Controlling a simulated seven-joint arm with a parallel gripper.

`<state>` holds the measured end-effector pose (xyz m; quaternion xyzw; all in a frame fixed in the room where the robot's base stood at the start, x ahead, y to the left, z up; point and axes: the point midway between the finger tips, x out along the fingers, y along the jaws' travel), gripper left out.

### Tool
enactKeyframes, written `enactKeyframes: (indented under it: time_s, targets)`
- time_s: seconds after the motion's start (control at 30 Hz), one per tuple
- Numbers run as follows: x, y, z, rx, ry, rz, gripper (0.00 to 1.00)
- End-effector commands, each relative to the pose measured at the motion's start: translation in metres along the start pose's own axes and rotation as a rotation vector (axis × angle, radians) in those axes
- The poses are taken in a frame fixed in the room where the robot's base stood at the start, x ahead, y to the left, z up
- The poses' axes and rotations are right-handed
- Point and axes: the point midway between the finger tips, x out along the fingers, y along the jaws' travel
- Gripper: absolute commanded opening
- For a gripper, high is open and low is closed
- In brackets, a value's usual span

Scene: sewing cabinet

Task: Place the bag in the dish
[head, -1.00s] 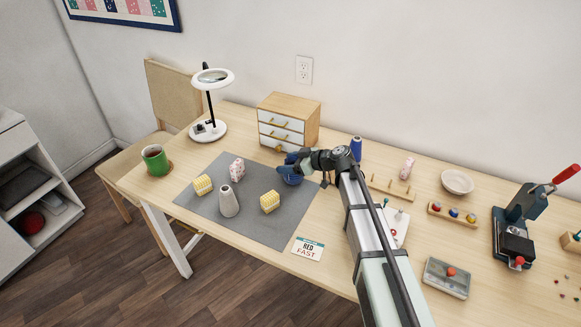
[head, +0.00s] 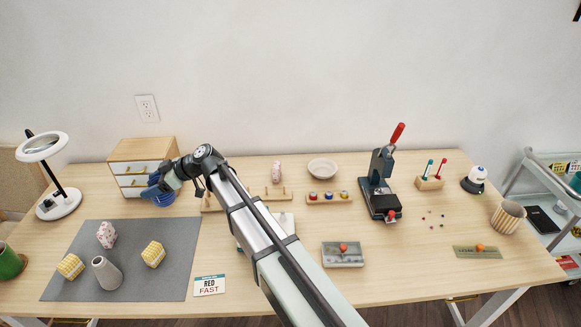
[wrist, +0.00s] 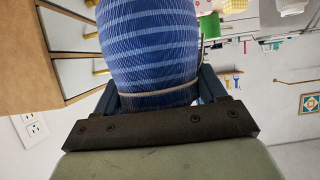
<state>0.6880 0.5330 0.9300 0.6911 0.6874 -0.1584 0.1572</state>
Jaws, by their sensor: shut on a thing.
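My gripper (head: 160,184) is shut on a blue striped bag (head: 158,197), in front of the small drawer cabinet. In the wrist view the bag (wrist: 150,40) fills the upper middle, with a tan tie around its neck between the two fingers. The head view does not show clearly how far the bag is above the table. A pale round dish (head: 322,169) stands at the back of the table, right of my gripper and apart from it. It looks empty.
The drawer cabinet (head: 142,150) is close behind my gripper. Spool racks (head: 329,198), a pink figure (head: 277,171) and a press (head: 382,185) stand around the dish. A grey mat (head: 130,280) holds yellow blocks (head: 153,254) and a vase (head: 107,273).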

Motion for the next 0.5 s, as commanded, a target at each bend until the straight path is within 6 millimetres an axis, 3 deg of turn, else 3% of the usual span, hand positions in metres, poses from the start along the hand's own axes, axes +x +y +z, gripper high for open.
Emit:
enactKeyframes:
  time_s: [0.17,0.5]
  targets:
    - [-0.027,0.024,0.013,0.02,0.0,0.042,0.41]
    - [-0.124,0.094,0.059,0.088,0.0,0.181,0.41]
